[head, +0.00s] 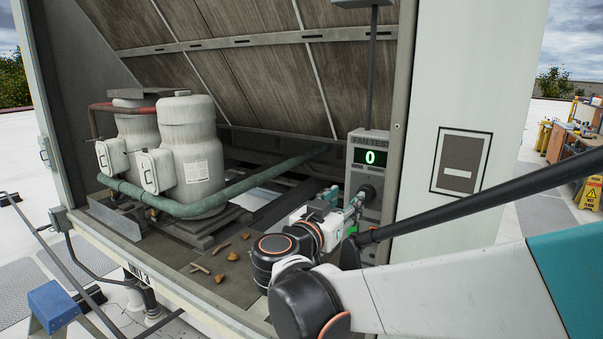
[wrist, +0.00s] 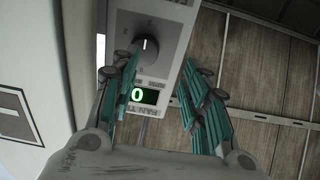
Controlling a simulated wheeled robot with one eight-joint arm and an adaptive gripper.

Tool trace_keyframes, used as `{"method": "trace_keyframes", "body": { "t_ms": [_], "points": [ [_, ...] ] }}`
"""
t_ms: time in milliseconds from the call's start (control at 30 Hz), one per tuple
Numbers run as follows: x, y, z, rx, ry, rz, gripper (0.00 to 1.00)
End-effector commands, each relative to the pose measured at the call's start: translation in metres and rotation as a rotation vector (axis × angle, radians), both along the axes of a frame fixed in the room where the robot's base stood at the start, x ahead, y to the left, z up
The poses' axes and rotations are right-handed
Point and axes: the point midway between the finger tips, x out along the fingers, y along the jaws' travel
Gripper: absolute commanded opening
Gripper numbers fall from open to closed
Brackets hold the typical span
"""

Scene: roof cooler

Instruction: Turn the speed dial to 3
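The fan test box (head: 370,155) is a grey panel with a green lit display (head: 370,158) reading 0. Its round dark speed dial (head: 367,194) sits lower on the panel, partly hidden behind my gripper (head: 345,207) in the head view. In the wrist view the dial (wrist: 147,56) shows a white pointer mark, and the display (wrist: 143,95) also reads 0. My gripper (wrist: 160,63) is open, with its teal fingers spread. The left fingertip overlaps the dial's left edge; the right one stands clear. I cannot tell whether any finger touches the dial.
A black bar (head: 470,205) slants across the front right, near my arm. Two grey compressors (head: 190,150) and a green pipe (head: 245,188) stand left in the open unit. Brown debris (head: 220,262) lies on its floor. A pale side panel (head: 465,110) is right of the box.

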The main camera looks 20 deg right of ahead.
Motion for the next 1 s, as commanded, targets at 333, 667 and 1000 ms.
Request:
{"method": "trace_keyframes", "body": {
  "t_ms": [333,667,1000],
  "points": [
    [-0.042,0.035,-0.001,0.0,0.0,0.003,0.42],
    [-0.046,0.039,-0.001,0.0,0.0,0.001,0.42],
    [-0.05,0.035,-0.013,0.013,0.04,0.0,0.42]
  ]
}}
